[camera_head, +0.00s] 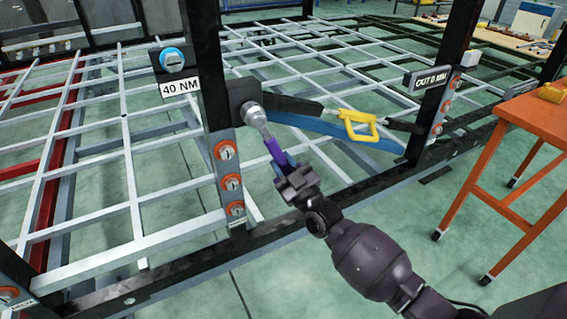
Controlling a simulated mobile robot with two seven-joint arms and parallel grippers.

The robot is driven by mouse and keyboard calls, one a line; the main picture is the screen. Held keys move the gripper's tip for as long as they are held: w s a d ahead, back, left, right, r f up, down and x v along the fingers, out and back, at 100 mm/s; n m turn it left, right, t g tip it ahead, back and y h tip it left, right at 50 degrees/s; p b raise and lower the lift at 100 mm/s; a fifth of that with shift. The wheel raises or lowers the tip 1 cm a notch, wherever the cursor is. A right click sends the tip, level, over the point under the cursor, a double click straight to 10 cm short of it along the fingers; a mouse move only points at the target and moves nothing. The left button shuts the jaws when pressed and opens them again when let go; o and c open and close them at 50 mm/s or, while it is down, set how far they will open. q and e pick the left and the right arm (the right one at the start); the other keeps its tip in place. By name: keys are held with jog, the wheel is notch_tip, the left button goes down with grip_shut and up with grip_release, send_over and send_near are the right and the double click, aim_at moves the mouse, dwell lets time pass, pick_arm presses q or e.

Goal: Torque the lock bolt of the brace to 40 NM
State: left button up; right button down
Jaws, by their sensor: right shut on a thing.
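My right gripper (291,178) is shut on a tool with a purple grip (274,149). The tool's round silver head (252,113) is at a dark plate (243,93) on the black post, where the lock bolt would be hidden behind it. A blue brace (335,132) runs from this post to the right post, with a yellow handle (358,125) on a dark bar along it. A 40 NM label (180,87) hangs below a blue round dial (172,60) left of the post. My left gripper is not in view.
Orange round fittings (232,183) line the post below the plate. An orange table (530,118) stands at the right. The OUT 0 MM sign (427,78) is on the right post. A black lower rail (345,196) crosses in front. Green floor is clear between rail and table.

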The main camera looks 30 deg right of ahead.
jog(key=shift+a+m, duration=0.3)
jog(key=shift+a+m+h, duration=0.3)
jog(key=shift+a+m, duration=0.05)
jog(key=shift+m, duration=0.05)
jog(key=shift+a+f+m+h, duration=0.2)
jog(key=shift+a+m+h, duration=0.2)
jog(key=shift+m, duration=0.1)
jog(key=a+m+h, duration=0.1)
jog(key=a+m, duration=0.1)
jog(key=shift+a+f+m+t, duration=0.2)
jog(key=shift+m+t, duration=0.1)
jog(key=shift+t, duration=0.1)
dwell(0.4)
